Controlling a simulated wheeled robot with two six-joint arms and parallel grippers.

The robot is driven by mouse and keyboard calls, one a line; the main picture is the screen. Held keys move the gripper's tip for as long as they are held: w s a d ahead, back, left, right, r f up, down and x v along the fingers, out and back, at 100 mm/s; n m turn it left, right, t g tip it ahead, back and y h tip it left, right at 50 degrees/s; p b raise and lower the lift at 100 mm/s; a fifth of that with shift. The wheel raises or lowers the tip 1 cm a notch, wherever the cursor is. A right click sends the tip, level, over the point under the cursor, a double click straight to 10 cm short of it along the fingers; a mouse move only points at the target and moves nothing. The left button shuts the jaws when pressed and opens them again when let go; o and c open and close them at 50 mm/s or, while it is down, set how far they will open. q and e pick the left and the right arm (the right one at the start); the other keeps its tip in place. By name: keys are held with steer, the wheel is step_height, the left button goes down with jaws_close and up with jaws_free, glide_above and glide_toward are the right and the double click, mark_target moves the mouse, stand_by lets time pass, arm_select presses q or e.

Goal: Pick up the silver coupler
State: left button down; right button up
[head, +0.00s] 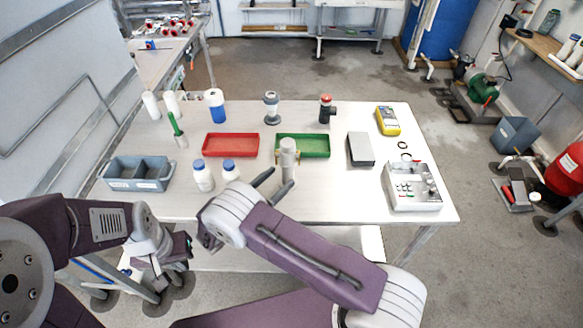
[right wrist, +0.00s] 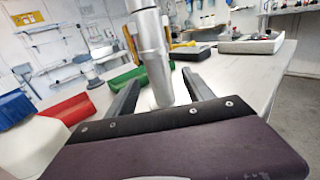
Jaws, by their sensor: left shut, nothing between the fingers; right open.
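An upright silver cylinder (head: 288,158), which looks like the silver coupler, stands on the white table in front of the green tray. In the right wrist view the silver cylinder (right wrist: 152,52) rises between the two fingers, its lower end partly hidden by my gripper. My right gripper (head: 281,176) is open at the cylinder's near side, one finger to each side in the wrist view (right wrist: 160,79). I cannot tell whether a finger touches it. My left gripper (head: 163,268) is shut and empty, low at the table's front left.
A red tray (head: 231,153) and the green tray (head: 321,146) lie behind. White bottles with blue caps (head: 203,176) stand left, beside a grey bin (head: 139,187). A grey box (head: 361,150), yellow meter (head: 387,121) and control box (head: 412,199) are right.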

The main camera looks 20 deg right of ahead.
mark_target(284, 175)
steer(key=shift+w+d+r+p, duration=0.3)
steer(key=shift+w+d, duration=0.1)
steer(key=shift+d, duration=0.3)
steer(key=shift+w+d+f, duration=0.2)
steer(key=shift+w+d, duration=0.15)
steer(key=shift+d, duration=0.1)
steer(key=shift+w+d+f, duration=0.15)
steer(key=shift+w+d, duration=0.15)
steer(key=shift+d, duration=0.15)
steer(key=p+x, duration=0.1)
steer(key=x, duration=0.2)
steer(key=shift+w+d, duration=0.2)
steer(key=shift+w, duration=0.1)
steer(key=shift+w+d+f, duration=0.1)
steer(key=shift+w+d, duration=0.15)
steer(key=shift+d, duration=0.1)
arm_select(q)
step_height(284, 175, up, 2)
steer(key=shift+s+a, duration=0.1)
steer(key=shift+a, duration=0.05)
arm_select(e)
jaws_close()
